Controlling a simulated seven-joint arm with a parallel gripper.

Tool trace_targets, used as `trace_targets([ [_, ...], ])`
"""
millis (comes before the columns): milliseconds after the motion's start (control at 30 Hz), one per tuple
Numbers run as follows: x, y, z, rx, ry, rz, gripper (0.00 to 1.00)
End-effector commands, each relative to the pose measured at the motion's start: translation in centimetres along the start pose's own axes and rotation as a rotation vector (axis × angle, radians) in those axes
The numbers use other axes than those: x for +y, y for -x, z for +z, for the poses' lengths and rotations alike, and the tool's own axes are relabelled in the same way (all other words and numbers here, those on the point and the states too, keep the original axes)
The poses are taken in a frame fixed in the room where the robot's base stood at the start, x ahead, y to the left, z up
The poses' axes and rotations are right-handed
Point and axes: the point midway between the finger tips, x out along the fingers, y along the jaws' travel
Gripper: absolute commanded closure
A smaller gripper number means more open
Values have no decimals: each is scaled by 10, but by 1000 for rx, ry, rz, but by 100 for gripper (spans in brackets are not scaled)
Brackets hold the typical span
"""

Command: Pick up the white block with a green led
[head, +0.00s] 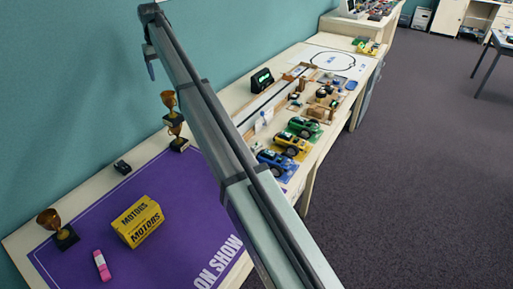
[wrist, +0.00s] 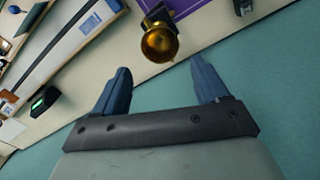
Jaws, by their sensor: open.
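My gripper (wrist: 160,75) is open and empty in the wrist view, its two blue fingers spread apart. A gold trophy cup (wrist: 159,42) shows just beyond and between the fingertips, not held. I cannot make out a white block with a green led for certain. A black device with a green lit display (head: 262,79) stands at the back of the long table; it also shows at the left of the wrist view (wrist: 44,100), well away from the fingers. My arm hides part of the table in the head view.
A purple cloth (head: 185,220) carries a yellow box (head: 138,221) and a pink object (head: 102,265). Gold trophies (head: 55,228) stand along the teal wall (head: 70,100). Blue, yellow and green model cars (head: 290,146) line the table's front edge. Dark floor lies right.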

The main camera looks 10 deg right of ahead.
Motion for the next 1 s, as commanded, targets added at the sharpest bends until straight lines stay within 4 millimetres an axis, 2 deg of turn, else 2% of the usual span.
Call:
trace_targets([
  [33, 0, 0, 0, 0, 0, 0, 32],
  [100, 0, 0, 0, 0, 0, 0, 38],
  [333, 1, 0, 0, 0, -1, 0, 38],
  [467, 20, 0, 2, 0, -21, 0, 38],
  [567, 57, -9, 6, -9, -60, -1, 38],
  [667, 109, -30, 17, -29, -115, -4, 38],
  [700, 130, -40, 25, -38, -138, -5, 38],
  [800, 176, -66, 50, -61, -190, -11, 38],
  [1000, 232, -106, 96, -93, -262, -20, 38],
])
